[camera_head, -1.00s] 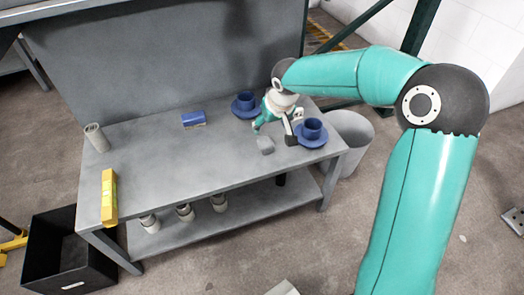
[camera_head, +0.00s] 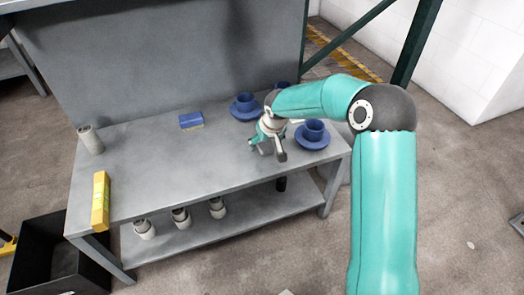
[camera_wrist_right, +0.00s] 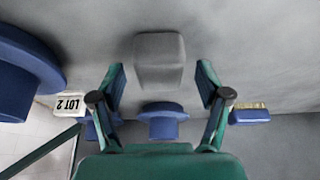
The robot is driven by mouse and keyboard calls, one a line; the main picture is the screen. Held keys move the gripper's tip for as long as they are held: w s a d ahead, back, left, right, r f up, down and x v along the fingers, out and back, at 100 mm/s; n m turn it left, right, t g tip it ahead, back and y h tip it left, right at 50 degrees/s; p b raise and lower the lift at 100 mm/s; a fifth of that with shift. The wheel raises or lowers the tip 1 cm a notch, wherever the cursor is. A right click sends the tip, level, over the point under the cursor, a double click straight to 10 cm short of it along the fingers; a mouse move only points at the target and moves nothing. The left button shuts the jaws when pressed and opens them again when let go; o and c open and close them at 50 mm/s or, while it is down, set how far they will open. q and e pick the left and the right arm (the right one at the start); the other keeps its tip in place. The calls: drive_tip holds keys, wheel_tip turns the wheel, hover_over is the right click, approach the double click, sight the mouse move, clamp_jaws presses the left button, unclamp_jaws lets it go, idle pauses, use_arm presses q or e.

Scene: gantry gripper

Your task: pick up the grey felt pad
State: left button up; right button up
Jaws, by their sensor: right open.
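My right gripper (camera_wrist_right: 161,80) is open, with one finger on each side of this gap, and holds nothing. In the head view my right gripper (camera_head: 266,148) is low over the bench and mostly hides the pad. I cannot tell whether the fingers touch the pad. My left gripper is not in view.
A blue cup on a saucer (camera_head: 313,138) stands close right of the gripper, another (camera_head: 245,106) behind it. A LOT 2 card (camera_wrist_right: 69,104) shows. The bench middle is clear.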

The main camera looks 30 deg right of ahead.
drive_tip(key=shift+w+f, duration=0.2)
drive_tip(key=shift+f, duration=0.3)
drive_tip(key=shift+c, duration=0.3)
drive_tip(key=c, duration=1.1)
drive_tip(key=shift+r, duration=0.1)
wheel_tip(320, 180, up, 20)
drive_tip(key=p, duration=0.7)
